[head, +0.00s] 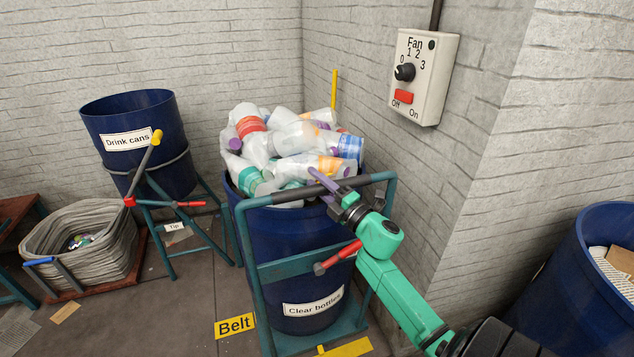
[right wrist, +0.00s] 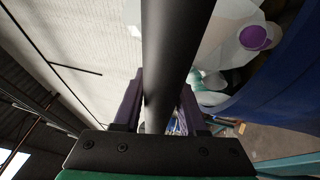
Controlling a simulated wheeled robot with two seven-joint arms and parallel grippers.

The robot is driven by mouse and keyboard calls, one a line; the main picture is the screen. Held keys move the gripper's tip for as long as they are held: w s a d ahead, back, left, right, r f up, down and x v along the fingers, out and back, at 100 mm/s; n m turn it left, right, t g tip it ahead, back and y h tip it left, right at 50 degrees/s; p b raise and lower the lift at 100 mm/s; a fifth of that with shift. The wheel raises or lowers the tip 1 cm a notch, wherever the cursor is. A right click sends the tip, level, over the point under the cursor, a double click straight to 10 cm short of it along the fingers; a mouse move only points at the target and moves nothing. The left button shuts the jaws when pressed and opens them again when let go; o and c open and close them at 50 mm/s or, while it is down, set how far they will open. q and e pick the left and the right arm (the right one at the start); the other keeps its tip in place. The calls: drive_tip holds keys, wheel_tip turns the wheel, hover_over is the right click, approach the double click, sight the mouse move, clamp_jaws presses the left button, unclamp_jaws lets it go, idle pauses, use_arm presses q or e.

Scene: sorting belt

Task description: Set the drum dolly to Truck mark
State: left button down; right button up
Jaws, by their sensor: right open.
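The drum dolly (head: 247,262) is a teal frame carrying a blue drum (head: 290,235) labelled "Clear bottles". My right gripper (head: 322,187) is at the push bar, open. In the right wrist view the dark bar (right wrist: 168,60) passes between the purple fingers, which are not closed on it. A yellow floor label reading "Belt" (head: 235,325) lies beside the dolly's front left. No Truck mark is readable. My left gripper is out of view.
A "Drink cans" drum (head: 115,105) on a teal tipping stand and a grey basket (head: 60,235) stand left. Walls close in behind and right, with a fan switch box (head: 424,80). Another blue drum (head: 570,290) stands right.

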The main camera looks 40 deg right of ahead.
drive_tip(key=shift+o, duration=1.2)
drive_tip(key=shift+w, duration=0.1)
drive_tip(key=s+d+f+b, duration=0.1)
drive_tip(key=s+f+b, duration=0.1)
drive_tip(key=s, duration=1.2)
drive_tip(key=shift+s+f+b, duration=0.15)
drive_tip(key=shift+f+b, duration=0.15)
drive_tip(key=shift+b, duration=0.2)
